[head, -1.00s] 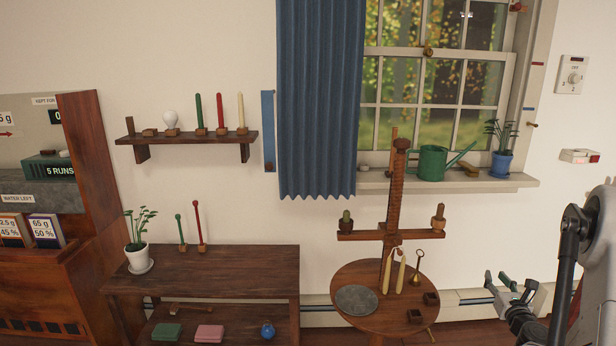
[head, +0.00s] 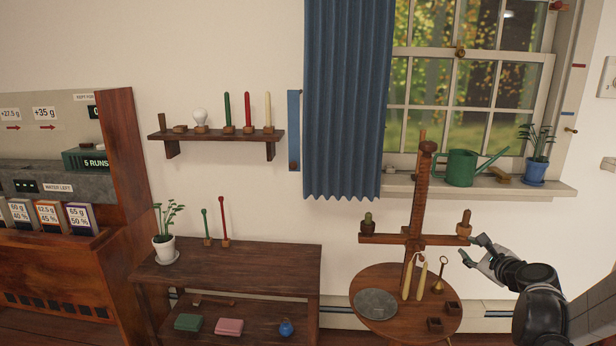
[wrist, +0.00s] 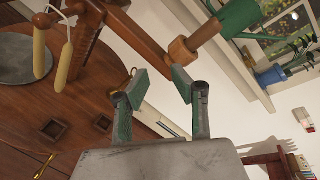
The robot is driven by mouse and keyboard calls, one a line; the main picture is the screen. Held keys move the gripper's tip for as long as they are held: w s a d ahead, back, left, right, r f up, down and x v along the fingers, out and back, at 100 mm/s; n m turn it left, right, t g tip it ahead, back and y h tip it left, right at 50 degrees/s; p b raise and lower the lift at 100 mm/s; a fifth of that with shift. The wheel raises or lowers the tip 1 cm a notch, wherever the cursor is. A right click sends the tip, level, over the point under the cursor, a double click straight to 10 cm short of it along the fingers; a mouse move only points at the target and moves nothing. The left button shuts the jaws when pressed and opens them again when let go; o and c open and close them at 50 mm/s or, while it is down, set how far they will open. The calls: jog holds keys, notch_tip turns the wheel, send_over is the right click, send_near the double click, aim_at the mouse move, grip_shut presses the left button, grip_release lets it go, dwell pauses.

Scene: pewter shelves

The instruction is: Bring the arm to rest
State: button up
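My gripper (head: 472,251) is at the right of the head view, close to the right end of the wooden stand's crossbar (head: 437,240). In the wrist view its two green-padded fingers (wrist: 159,86) are spread apart with nothing between them. A wooden pot with a brown peg (head: 464,226) sits on that crossbar end, just above and left of the fingertips. The same pot (wrist: 183,50) shows just beyond the right finger in the wrist view; I cannot tell whether they touch.
The round table (head: 395,328) holds a grey disc (head: 376,303), small square cups and a brass bell-like piece (head: 439,275). Two cream candles (head: 421,282) hang from the stand. A green watering can (head: 462,168) and a blue-potted plant (head: 533,172) stand on the windowsill.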

jog(key=s+a+r+n+g+y, duration=0.1)
jog(key=s+a+r+n+g, duration=0.15)
jog(key=s+a+n, duration=0.5)
jog(key=s+a+r+n+g+y, duration=0.15)
jog(key=s+a+r+n, duration=0.3)
jog(key=a, duration=0.65)
jog(key=s+a+f+n+g+h, duration=0.1)
jog(key=s+a+f+n+g, duration=0.15)
jog(key=s+n, duration=0.65)
jog(key=s+a+f+n+g+h, duration=0.15)
jog(key=s+a+n, duration=0.25)
jog(key=s, duration=0.8)
notch_tip(320, 180, up, 16)
jog(key=p, duration=1.4)
jog(key=shift+s+f+n+p, duration=0.15)
jog(key=shift+f+n+p, duration=0.1)
jog(key=shift+n+p, duration=0.1)
